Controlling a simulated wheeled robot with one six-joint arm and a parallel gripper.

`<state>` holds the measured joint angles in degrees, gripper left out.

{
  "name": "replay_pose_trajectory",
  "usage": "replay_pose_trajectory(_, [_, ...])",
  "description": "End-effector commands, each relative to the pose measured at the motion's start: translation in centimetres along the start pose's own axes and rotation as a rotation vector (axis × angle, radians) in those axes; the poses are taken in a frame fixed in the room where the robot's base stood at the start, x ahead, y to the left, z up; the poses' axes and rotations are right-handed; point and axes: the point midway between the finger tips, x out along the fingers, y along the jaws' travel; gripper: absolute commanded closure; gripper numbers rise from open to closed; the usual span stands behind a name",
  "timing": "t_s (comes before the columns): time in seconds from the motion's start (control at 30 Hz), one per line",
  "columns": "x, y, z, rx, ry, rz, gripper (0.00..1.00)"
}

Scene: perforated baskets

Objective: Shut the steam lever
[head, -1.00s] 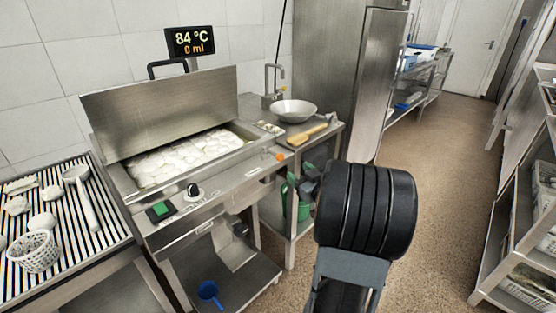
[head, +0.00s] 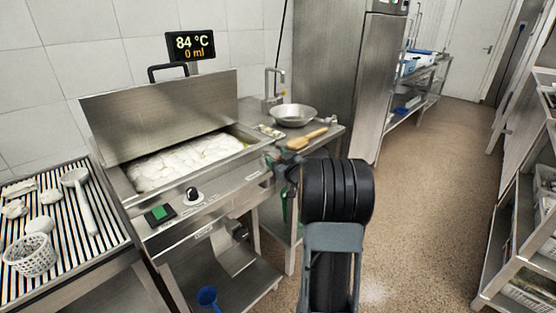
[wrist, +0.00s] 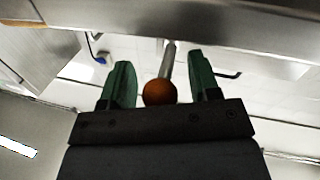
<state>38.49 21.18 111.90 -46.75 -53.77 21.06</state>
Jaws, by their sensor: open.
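The steam lever's orange ball knob (wrist: 159,92) and its thin metal rod (wrist: 168,60) show in the wrist view, between the two green fingers of my gripper (wrist: 161,68). The fingers are open, with a gap on each side of the knob. In the head view my gripper (head: 281,165) is at the right front edge of the steel cooker (head: 222,190) and hides the knob there. The cooker's lid (head: 160,115) stands raised over a pan of white pieces (head: 185,160).
A side table with a steel bowl (head: 294,115) and a wooden-handled brush (head: 306,139) stands right behind my gripper. A striped draining table (head: 60,260) is at the left, a rack (head: 520,235) at the right. The floor (head: 430,190) between is clear.

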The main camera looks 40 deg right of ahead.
Motion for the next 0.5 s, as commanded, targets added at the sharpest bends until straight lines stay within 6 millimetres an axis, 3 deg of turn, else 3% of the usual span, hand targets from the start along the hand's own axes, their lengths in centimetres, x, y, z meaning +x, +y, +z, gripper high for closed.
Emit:
replay_pose_trajectory(0.2, [0.02,0.0,0.0,0.0,0.0,0.0,0.44])
replay_pose_trajectory(0.5, [-0.01,0.0,0.0,0.0,0.0,0.0,0.72])
